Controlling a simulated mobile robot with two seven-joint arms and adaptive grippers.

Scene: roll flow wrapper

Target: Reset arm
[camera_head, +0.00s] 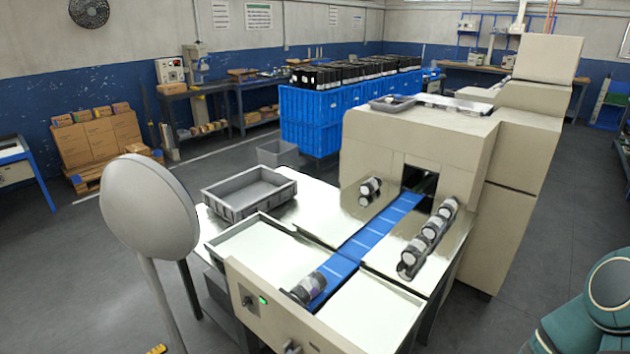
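Neither gripper shows in the head view. Part of my own arm, dark green with a lighter ring, shows at the lower right edge, over the floor to the right of the flow wrapper (415,145). Its hand end is outside the picture. No part of my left arm can be made out. A blue conveyor belt (375,235) runs into the wrapper's dark opening. One roll (308,288) with a pale end lies at the near end of the belt. Several rolls (428,240) lie in a row on the shiny table right of the belt, and others (370,190) lie left of it.
An empty grey tray (250,192) sits on the left of the table. A pale rounded panel (150,205) on a pole stands at the near left. Blue crates (310,120) of dark rolls stand behind. Floor is clear to the right of the machine.

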